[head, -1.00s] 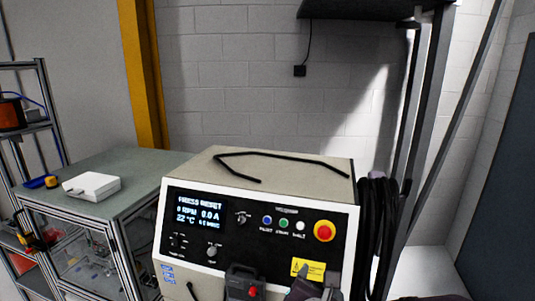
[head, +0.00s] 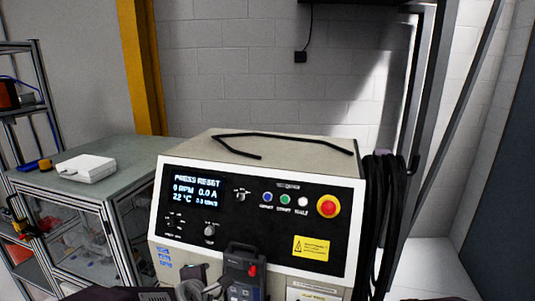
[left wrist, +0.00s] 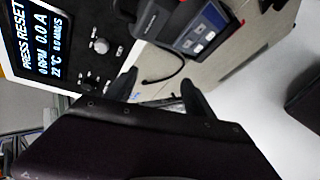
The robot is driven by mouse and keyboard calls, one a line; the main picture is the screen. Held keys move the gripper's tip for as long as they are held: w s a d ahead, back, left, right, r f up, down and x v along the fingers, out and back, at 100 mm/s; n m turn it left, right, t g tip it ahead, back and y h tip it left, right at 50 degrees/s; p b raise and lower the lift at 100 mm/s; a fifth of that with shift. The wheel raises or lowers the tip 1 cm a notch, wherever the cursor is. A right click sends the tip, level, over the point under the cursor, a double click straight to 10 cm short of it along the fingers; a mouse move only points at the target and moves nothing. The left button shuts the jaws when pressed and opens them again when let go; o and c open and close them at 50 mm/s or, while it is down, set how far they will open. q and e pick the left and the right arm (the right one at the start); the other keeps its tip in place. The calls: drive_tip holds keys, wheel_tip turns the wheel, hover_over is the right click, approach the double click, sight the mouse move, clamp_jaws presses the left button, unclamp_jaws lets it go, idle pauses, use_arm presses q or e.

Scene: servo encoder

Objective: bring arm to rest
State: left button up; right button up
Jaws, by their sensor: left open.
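My left gripper (head: 203,284) shows at the bottom edge of the head view, low in front of the beige machine (head: 300,283). In the left wrist view its two dark fingers (left wrist: 160,93) are apart with nothing held between them. A dark handheld unit with a red button (head: 243,274) stands at the machine's front, just right of the gripper in the head view. The unit also shows at the top of the left wrist view (left wrist: 197,28). The machine's display (head: 197,190) reads PRESS RESET, 0 RPM, 0.0 A. My right gripper is not in view.
A red emergency knob (head: 328,206) is on the panel's right. Black cable coils (head: 382,215) hang on the machine's right side. A glass-sided cabinet (head: 125,150) with a white box (head: 86,168) on top stands left. A pale floor patch (head: 430,272) lies right.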

use_arm(q)
drive_tip(key=s+a+f+m+g, duration=0.1)
drive_tip(key=s+f+m+g, duration=0.3)
drive_tip(key=s+m, duration=0.5)
drive_tip(key=s+f+m+g, duration=0.4)
drive_tip(key=s+f+m, duration=0.4)
drive_tip(key=m, duration=0.3)
drive_tip(key=shift+s+a+g+h, duration=0.35)
drive_tip(key=shift+s+g+h, duration=0.05)
drive_tip(key=shift+s, duration=0.4)
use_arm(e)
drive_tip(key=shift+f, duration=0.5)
use_arm(q)
drive_tip(key=shift+s, duration=0.1)
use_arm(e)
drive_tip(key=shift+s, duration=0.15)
